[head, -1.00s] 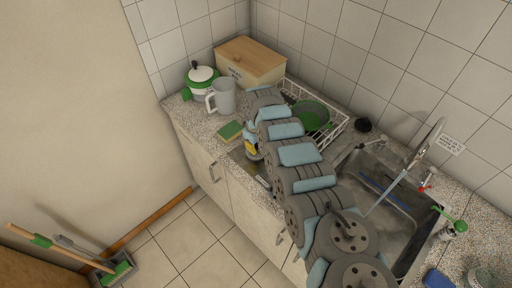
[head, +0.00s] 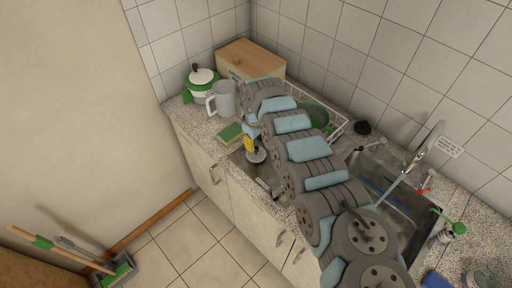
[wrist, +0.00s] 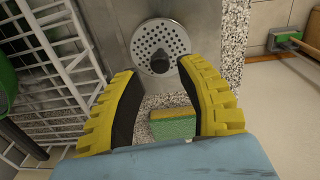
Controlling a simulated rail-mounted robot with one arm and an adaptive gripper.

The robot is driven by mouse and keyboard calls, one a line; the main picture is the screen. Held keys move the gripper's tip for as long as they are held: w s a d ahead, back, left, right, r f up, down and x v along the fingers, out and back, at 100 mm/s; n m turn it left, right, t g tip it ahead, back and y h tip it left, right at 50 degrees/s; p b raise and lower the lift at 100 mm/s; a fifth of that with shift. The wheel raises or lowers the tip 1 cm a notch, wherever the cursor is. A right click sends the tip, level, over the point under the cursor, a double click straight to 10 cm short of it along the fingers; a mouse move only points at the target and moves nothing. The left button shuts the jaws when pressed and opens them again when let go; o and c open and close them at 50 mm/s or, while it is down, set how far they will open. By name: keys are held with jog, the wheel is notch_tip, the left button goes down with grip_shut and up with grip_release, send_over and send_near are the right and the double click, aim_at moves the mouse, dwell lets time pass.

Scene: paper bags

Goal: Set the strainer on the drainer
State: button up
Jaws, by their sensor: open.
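The strainer is a round perforated metal disc with a dark knob (wrist: 160,47). In the wrist view it lies flat on the bare steel drainer (wrist: 116,18), and in the head view the strainer (head: 257,155) shows just below my gripper (head: 250,143). My gripper (wrist: 158,72) has yellow fingers with black pads. The fingers are spread apart with nothing between the pads, and the strainer is beyond the tips. The steel drainer (head: 266,173) extends beside the sink, partly hidden by my arm.
A green and yellow sponge (wrist: 173,125) lies on the speckled counter near the drainer. The white wire dish rack (wrist: 60,50) with green dishes stands close on the left in the wrist view. A mug (head: 222,98), pot (head: 202,82) and wooden box (head: 250,62) stand at the back.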

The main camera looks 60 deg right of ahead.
aim_at(256, 148)
notch_tip(256, 148, up, 8)
jog(key=shift+f, duration=0.2)
jog(key=shift+a, duration=0.15)
